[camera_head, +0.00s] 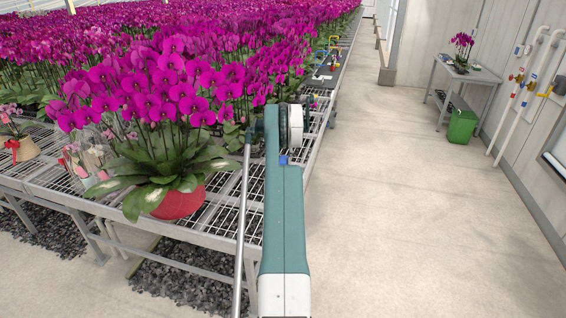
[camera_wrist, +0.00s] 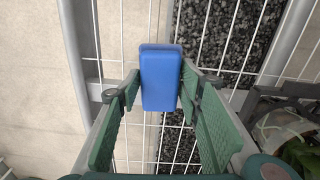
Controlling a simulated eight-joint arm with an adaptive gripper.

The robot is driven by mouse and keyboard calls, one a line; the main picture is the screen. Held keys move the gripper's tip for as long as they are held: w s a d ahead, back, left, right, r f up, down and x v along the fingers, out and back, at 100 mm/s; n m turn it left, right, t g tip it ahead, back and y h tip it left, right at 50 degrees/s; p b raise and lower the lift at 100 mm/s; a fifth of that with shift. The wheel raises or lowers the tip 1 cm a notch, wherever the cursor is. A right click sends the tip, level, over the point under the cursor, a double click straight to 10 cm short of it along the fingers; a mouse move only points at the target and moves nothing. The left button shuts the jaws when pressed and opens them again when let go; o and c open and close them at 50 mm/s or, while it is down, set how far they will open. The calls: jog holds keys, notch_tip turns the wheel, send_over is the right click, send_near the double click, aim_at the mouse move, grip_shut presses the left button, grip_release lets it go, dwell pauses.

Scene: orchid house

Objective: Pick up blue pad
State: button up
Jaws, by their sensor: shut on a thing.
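The blue pad (camera_wrist: 161,78) is a small rounded block, seen between the two green fingers of my gripper (camera_wrist: 160,88) in the wrist view. The fingers touch its left and right sides, and my gripper is shut on it. The pad is over the wire mesh bench (camera_wrist: 215,40), near its edge rail. I cannot tell how far it is above the mesh. In the head view, a small blue patch (camera_head: 283,160) shows on my arm; my arm hides the gripper there.
A large magenta orchid in a red pot (camera_head: 180,204) stands on the bench (camera_head: 225,215) left of my arm. Many more orchids fill the bench behind. The aisle floor on the right is clear. A side table (camera_head: 465,73) and green bin (camera_head: 462,127) stand by the right wall.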

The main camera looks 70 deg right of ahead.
jog(key=shift+r+p, duration=0.75)
jog(key=shift+r, duration=4.05)
